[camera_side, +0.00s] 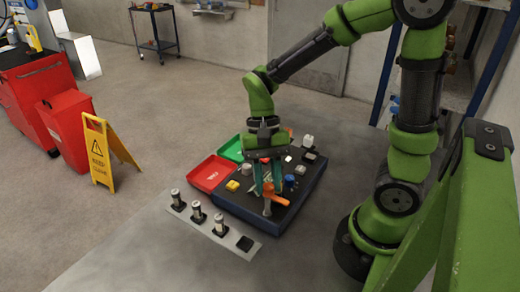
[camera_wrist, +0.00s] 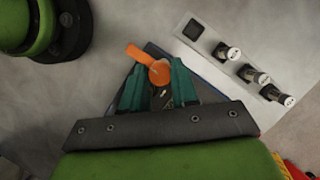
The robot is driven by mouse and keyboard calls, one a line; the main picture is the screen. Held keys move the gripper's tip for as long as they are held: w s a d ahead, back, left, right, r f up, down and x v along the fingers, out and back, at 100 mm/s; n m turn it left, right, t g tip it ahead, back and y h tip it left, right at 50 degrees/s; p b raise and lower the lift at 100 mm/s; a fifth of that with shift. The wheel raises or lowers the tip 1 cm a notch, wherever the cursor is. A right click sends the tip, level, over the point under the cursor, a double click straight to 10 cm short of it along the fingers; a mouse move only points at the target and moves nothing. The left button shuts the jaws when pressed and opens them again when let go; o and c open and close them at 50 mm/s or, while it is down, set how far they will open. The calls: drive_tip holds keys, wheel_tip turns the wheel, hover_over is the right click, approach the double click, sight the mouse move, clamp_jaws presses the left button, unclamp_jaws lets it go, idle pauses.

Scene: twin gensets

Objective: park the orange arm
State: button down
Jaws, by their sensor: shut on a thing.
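The orange arm (camera_side: 274,200) is at the front edge of the dark panel box (camera_side: 285,219). In the wrist view the orange arm (camera_wrist: 159,72) shows a round end with a bar pointing to the upper left. My gripper (camera_side: 264,187) points down at it with teal fingers. In the wrist view my gripper (camera_wrist: 157,82) has one finger on each side of the round end, shut on it. The fingers and palm hide the arm's lower part and much of the panel.
A red tray (camera_side: 210,174) and a green tray (camera_side: 232,149) adjoin the panel's left side. A pale strip (camera_side: 212,226) in front holds three upright cylinders and an empty dark square (camera_side: 245,243). Small blocks and knobs stand on the panel around my gripper. The grey table front is clear.

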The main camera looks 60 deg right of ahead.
drive_tip(key=c, duration=0.9)
unclamp_jaws()
drive_tip(key=shift+r, duration=0.1)
drive_tip(key=v, duration=1.6)
drive_tip(key=shift+w+d+r, duration=0.15)
drive_tip(key=shift+w+r, duration=0.05)
drive_tip(key=shift+r, duration=0.1)
